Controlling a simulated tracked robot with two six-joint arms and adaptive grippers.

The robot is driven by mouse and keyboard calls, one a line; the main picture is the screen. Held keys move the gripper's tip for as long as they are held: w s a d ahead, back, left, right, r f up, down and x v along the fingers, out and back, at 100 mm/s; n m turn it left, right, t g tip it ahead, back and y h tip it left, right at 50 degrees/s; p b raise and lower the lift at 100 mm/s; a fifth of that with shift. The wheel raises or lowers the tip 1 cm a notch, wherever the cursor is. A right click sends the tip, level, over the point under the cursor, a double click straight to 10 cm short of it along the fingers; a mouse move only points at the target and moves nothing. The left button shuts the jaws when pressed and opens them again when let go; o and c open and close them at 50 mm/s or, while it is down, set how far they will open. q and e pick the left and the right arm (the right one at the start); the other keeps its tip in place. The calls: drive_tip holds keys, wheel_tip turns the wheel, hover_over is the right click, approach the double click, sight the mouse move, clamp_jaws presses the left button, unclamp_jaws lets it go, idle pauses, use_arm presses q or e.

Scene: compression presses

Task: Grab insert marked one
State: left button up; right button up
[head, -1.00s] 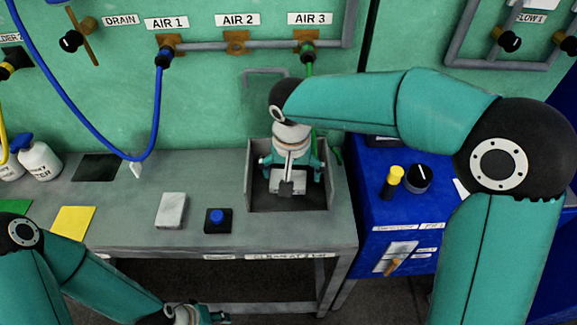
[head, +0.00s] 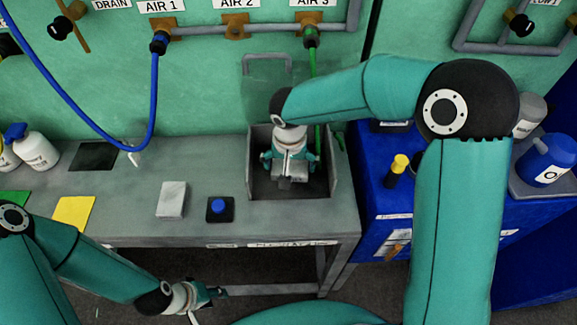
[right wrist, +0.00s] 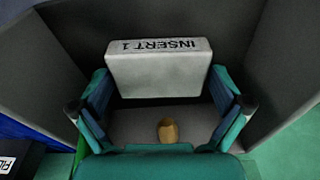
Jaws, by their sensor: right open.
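The insert, a pale grey block marked "INSERT 1" (right wrist: 158,68), shows in the right wrist view inside a grey open-front box. In the head view the box (head: 334,170) stands at the bench's right end. My right gripper (head: 291,172) points down into it. In the right wrist view my right gripper (right wrist: 160,112) is open, with its teal fingers on either side of the block and gaps showing. I cannot tell how deep the fingertips reach beside it. My left gripper (head: 212,293) hangs low in front of the bench; its finger opening is unclear.
On the bench (head: 130,212) are a pale grey block (head: 172,199), a blue button on a black base (head: 219,209) and a yellow square (head: 74,211). A blue cabinet (head: 375,222) stands to the right. A green hose (head: 314,75) runs down behind the box.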

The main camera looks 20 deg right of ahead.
drive_tip(key=c, duration=1)
drive_tip(key=shift+c, duration=0.8)
drive_tip(key=shift+r, duration=0.15)
